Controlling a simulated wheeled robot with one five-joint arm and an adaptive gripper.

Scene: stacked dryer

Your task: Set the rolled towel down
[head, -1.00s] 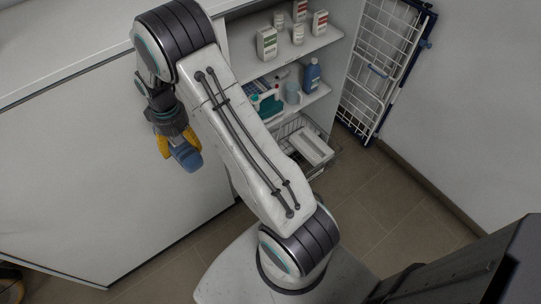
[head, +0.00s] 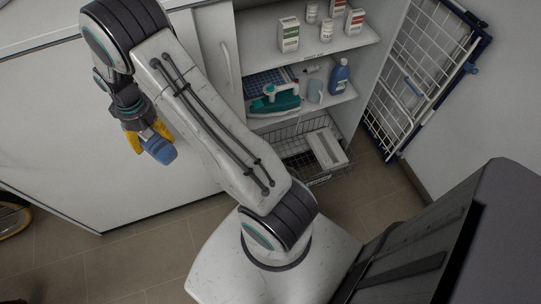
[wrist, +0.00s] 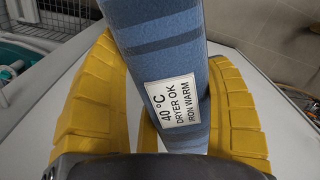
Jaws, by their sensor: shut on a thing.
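The rolled towel (head: 159,149) is blue with darker stripes. In the wrist view the towel (wrist: 166,45) stands between my two yellow fingers and carries a white label reading "40 °C, dryer OK, iron warm". My gripper (head: 147,137) is shut on it and points down in the head view, in front of the white cabinet front. The wrist view shows my gripper (wrist: 165,110) with a finger on each side of the towel. The towel's far end runs out of the top of the wrist view.
An open cabinet holds shelves (head: 312,42) with boxes and bottles, a teal iron (head: 275,99) and a blue bottle (head: 339,76). Below is a wire basket (head: 290,140) with a white item. A folded drying rack (head: 425,75) leans right. Tiled floor (head: 135,240) is clear in front.

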